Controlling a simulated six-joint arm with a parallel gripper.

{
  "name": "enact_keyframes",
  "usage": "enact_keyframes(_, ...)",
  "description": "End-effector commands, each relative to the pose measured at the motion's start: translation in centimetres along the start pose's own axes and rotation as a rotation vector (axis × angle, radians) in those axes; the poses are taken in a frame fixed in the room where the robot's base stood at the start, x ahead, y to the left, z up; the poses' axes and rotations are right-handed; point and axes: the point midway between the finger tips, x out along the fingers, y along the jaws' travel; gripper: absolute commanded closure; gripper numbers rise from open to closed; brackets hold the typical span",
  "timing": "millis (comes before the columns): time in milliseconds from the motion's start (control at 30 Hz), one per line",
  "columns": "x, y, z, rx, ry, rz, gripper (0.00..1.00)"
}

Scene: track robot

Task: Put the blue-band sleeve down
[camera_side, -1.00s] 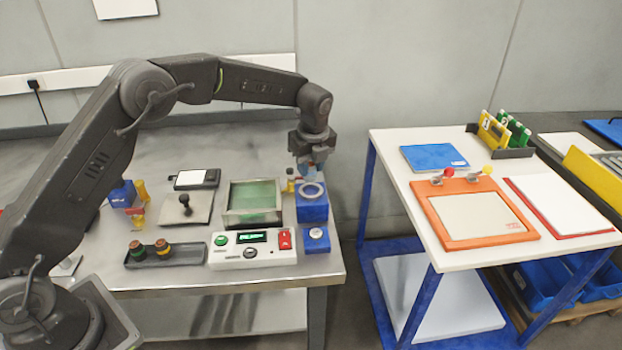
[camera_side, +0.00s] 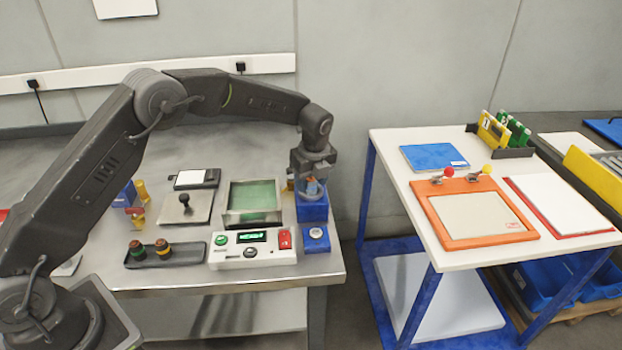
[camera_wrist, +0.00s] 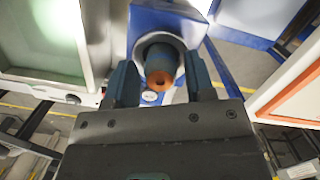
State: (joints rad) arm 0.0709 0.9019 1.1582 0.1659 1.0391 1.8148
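The sleeve (camera_wrist: 160,68) shows in the wrist view as a short dark-blue cylinder with an orange-brown end and a dark hole. It stands in the pale ring on top of the blue block (camera_wrist: 143,20). My gripper (camera_wrist: 160,66) has one finger on each side of it, with a narrow gap seen on both sides, so the fingers look open around it. In the side view my gripper (camera_side: 313,186) is low over the blue block (camera_side: 312,211). The sleeve is partly hidden there between the fingers.
A smaller blue block with a round button (camera_side: 317,234) stands in front. The green-floored tray (camera_side: 253,199) is close on the left, with the control box (camera_side: 252,249) before it. A dark holder (camera_side: 165,254) carries two banded sleeves. The white table (camera_side: 384,150) stands right, across a gap.

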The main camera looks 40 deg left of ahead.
Motion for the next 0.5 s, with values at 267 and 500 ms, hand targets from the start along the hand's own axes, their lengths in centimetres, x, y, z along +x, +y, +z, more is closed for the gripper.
enact_keyframes(267, -0.1, 0.0, 0.0, 0.000, 0.000, 0.000, 0.44)
enact_keyframes(500, -2.3, -0.1, 0.1, 0.000, -0.001, -0.004, 0.44)
